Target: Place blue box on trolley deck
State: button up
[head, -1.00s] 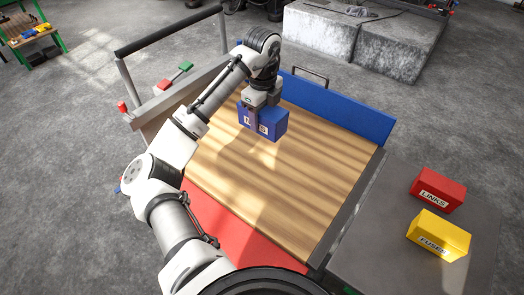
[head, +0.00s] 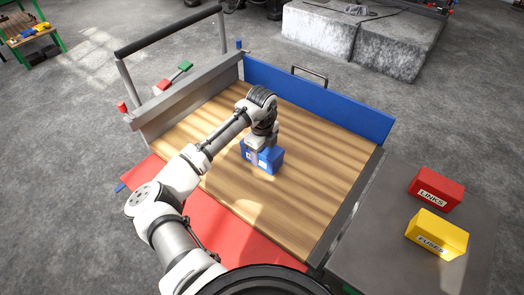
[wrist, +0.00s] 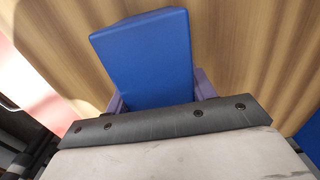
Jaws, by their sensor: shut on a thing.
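The blue box (head: 268,160) is at the middle of the wooden trolley deck (head: 310,190) in the head view. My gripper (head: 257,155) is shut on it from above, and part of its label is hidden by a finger. In the wrist view the blue box (wrist: 145,55) stands out between the fingers, with the striped wood deck (wrist: 235,50) beneath it. The box is low over the deck; I cannot tell whether it touches the wood.
A blue side panel (head: 330,100) bounds the deck's far side, and a red panel (head: 235,230) lies along the near side. A grey surface on the right holds a red LINKS box (head: 436,190) and a yellow FUSES box (head: 436,235). The deck around the blue box is clear.

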jog(key=o, duration=1.4)
notch_tip(320, 180, up, 12)
jog(key=shift+r+b, duration=0.15)
jog(key=shift+b, duration=0.4)
